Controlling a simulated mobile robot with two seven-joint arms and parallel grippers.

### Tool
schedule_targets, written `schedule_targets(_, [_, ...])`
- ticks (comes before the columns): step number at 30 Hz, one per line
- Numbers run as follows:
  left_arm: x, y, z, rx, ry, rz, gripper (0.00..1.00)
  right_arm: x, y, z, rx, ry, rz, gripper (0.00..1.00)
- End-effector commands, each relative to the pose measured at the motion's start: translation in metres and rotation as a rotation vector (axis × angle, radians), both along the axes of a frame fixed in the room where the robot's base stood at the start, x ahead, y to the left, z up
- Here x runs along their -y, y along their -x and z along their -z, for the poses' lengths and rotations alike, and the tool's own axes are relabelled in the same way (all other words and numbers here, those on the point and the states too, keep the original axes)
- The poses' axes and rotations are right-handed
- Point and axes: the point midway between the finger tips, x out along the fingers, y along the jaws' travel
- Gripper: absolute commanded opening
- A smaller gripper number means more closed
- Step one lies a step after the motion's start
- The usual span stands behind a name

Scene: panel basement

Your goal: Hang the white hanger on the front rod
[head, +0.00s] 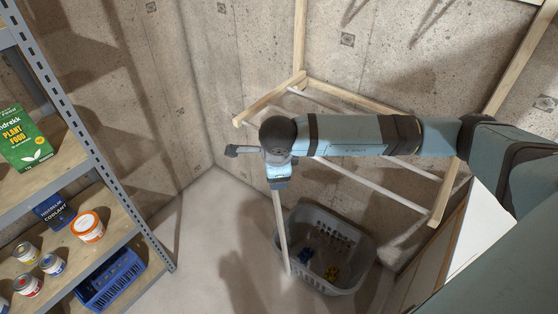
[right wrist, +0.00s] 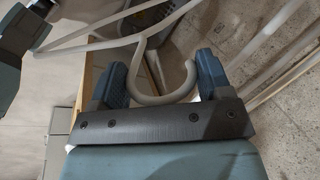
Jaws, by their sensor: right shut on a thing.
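My right gripper (head: 279,184) is shut on the white hanger (head: 282,232), which hangs below it and shows nearly edge-on in the head view. In the right wrist view the hanger's curved hook (right wrist: 147,98) lies between the fingers of my right gripper (right wrist: 163,78), and its body spreads toward the upper left. The front rod (head: 370,184) is a pale bar of the wooden wall rack, to the right of the gripper and apart from the hanger in the head view. My forearm hides part of the rack. My left gripper is not in view.
The rack's wooden side arm (head: 268,100) lies just behind my right wrist. A grey laundry basket (head: 350,277) stands on the floor below. A metal-framed shelf (head: 105,185) with cans, boxes and a blue crate (head: 112,280) is at the left. Floor between is clear.

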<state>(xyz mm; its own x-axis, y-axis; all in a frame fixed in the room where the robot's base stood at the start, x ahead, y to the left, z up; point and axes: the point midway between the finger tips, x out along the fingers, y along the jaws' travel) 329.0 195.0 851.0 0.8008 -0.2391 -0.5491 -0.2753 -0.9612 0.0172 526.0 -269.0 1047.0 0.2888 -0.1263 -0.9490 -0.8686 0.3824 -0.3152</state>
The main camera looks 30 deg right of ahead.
Motion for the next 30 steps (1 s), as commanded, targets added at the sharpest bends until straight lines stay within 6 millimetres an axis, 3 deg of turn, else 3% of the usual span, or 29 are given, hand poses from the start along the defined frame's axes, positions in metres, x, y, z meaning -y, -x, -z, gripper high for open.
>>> schedule_targets(6, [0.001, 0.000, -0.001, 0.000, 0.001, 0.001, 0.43, 0.012, -0.013, -0.001, 0.007, 0.004, 0.496, 0.37])
schedule_targets(12, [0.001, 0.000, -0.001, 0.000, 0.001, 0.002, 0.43, 0.019, -0.018, 0.000, 0.007, 0.003, 0.748, 0.37])
schedule_targets(20, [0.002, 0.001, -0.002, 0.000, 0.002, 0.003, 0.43, 0.027, -0.021, -0.001, 0.006, 0.003, 0.800, 0.37])
schedule_targets(30, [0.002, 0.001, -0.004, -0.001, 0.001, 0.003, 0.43, 0.052, -0.031, -0.001, 0.007, 0.003, 0.800, 0.37])
